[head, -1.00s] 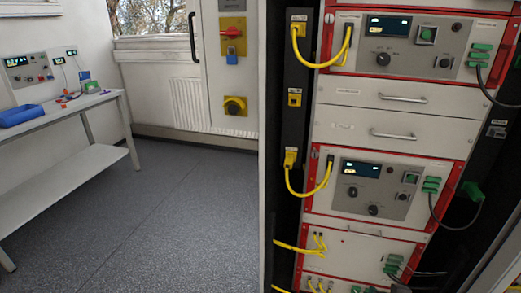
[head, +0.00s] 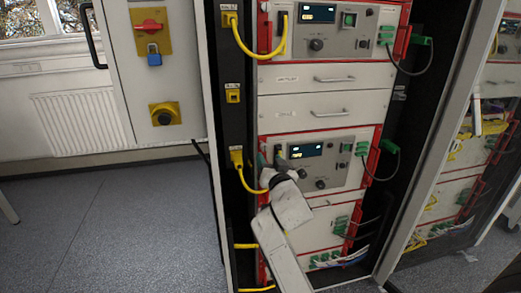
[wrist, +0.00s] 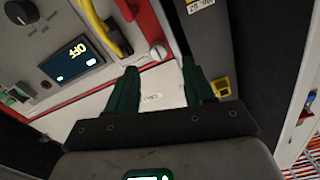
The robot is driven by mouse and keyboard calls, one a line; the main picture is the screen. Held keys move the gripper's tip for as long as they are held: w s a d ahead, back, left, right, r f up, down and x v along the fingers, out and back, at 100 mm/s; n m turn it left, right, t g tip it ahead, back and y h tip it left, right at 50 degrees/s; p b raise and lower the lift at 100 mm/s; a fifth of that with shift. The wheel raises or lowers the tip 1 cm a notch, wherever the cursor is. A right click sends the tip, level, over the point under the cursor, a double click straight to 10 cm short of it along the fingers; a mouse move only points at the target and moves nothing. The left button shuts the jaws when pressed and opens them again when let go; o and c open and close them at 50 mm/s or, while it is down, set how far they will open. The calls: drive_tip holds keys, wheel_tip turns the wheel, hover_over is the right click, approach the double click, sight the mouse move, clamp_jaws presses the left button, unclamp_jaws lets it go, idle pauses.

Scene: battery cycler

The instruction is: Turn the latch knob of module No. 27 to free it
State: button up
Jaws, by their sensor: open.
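The module (head: 352,172) is a grey and white unit in a red frame, with a lit display, low in the rack. A small silver latch knob (wrist: 158,52) sits at its red frame's corner in the wrist view; its slot orientation is too small to tell. My gripper (wrist: 157,74) is open, its two dark green fingers on either side of the knob's line and short of it, with no clear contact. In the head view my gripper (head: 271,160) is at the module's left edge and hides the knob. A tag (wrist: 200,5) on the dark post appears to read No. 27, upside down.
A yellow cable (wrist: 103,30) plugs into the module close beside the fingers, and a yellow socket (wrist: 220,87) is on the post. White drawers (head: 322,100) lie above the module. Green connectors (head: 362,148) are at its right. The floor (head: 100,230) at left is clear.

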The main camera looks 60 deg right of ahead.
sight(265, 149)
drive_tip(key=x, duration=0.6)
drive_tip(key=shift+w+d, duration=0.15)
drive_tip(key=shift+d, duration=0.2)
drive_tip(key=shift+c, duration=0.2)
clamp_jaws()
